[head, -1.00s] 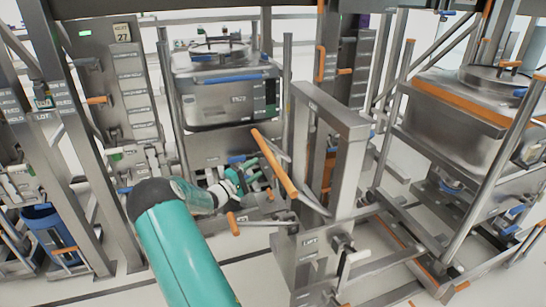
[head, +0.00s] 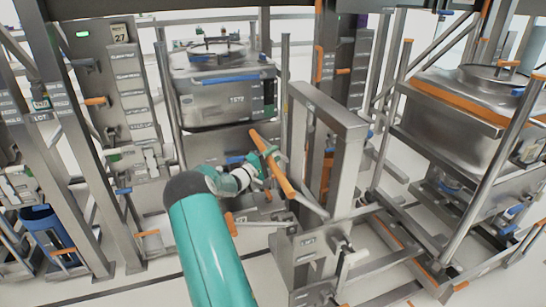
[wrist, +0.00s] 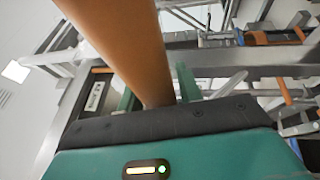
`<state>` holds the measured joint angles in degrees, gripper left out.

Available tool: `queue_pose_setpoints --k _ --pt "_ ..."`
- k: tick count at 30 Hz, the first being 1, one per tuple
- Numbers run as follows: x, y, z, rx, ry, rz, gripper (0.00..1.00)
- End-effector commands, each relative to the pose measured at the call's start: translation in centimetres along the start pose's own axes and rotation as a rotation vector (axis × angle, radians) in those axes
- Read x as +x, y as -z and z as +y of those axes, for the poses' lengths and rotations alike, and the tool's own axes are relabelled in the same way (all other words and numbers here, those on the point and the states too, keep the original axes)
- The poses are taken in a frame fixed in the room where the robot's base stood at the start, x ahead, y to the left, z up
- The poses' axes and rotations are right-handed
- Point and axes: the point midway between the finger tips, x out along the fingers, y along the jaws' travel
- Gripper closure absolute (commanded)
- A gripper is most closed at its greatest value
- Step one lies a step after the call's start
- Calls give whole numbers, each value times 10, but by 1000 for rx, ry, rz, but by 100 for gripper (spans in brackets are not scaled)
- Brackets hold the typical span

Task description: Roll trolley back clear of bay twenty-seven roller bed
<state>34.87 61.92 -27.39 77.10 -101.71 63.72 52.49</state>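The trolley is a grey metal frame with an upright post frame (head: 345,150) and a slanted orange push handle (head: 272,165). My gripper (head: 268,165) is at this handle in the head view. In the wrist view, the orange handle (wrist: 130,45) runs down between the two green fingers of my gripper (wrist: 158,95). The fingers stand open on either side of it, with narrow gaps. Bay 27, marked by a sign (head: 120,33), has a steel bin (head: 225,90) with a blue bar behind the trolley. The roller bed cannot be clearly made out.
A second steel bin (head: 455,105) with an orange rim sits in a rack at the right. A blue tub (head: 45,232) stands at the lower left. Rack posts (head: 82,190) rise at the left. Pale floor (head: 140,290) shows open in the foreground.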

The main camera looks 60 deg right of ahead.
Motion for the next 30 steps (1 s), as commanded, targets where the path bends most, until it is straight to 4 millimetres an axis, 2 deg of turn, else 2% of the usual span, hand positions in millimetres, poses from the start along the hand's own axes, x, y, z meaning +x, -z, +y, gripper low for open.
queue_pose_setpoints --k 1,5,12,17,23,30 --pt "0 0 0 0 0 0 75" --pt "0 0 0 0 0 0 100" --pt "-2 1 0 0 0 1 100" --pt "-10 5 2 0 0 3 100" --pt "-35 16 7 1 1 9 100" --pt "-74 33 16 2 1 11 100"
